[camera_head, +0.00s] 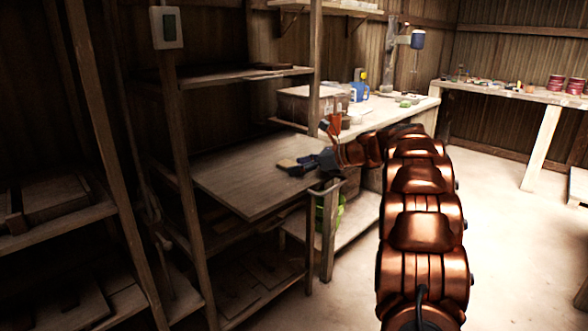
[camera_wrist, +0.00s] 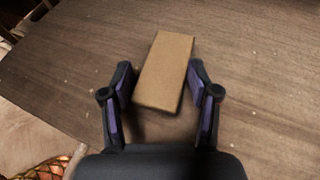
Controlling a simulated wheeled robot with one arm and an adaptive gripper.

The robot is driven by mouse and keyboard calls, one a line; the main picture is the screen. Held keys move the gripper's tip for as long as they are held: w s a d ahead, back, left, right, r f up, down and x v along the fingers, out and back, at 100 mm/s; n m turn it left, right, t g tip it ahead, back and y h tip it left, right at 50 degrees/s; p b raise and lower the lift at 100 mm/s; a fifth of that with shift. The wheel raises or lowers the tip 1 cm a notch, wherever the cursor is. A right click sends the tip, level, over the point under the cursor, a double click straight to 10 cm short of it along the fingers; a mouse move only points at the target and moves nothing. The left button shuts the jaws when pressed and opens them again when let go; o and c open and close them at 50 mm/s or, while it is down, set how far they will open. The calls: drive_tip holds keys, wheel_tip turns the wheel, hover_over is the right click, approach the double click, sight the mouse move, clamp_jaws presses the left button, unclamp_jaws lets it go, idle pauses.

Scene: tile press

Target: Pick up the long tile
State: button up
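The long tile (camera_wrist: 164,72) is a plain tan-brown rectangular block lying on a wooden board (camera_wrist: 250,50) in the wrist view. My gripper (camera_wrist: 163,78) has its two dark fingers with purple pads spread on either side of the tile's near half. Small gaps seem to show between pads and tile, so it looks open. In the head view the tile (camera_head: 287,164) is a small tan shape at the tip of my gripper (camera_head: 300,165), over the wooden board (camera_head: 235,180). My arm reaches in from the right.
A wooden shelf rack (camera_head: 190,170) frames the board, with a post at its right front corner. A workbench (camera_head: 395,108) behind holds bottles and small items. A second bench (camera_head: 505,92) stands at the far right. The floor (camera_head: 500,220) at right is clear.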

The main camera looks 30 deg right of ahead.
drive_tip(key=c, duration=0.8)
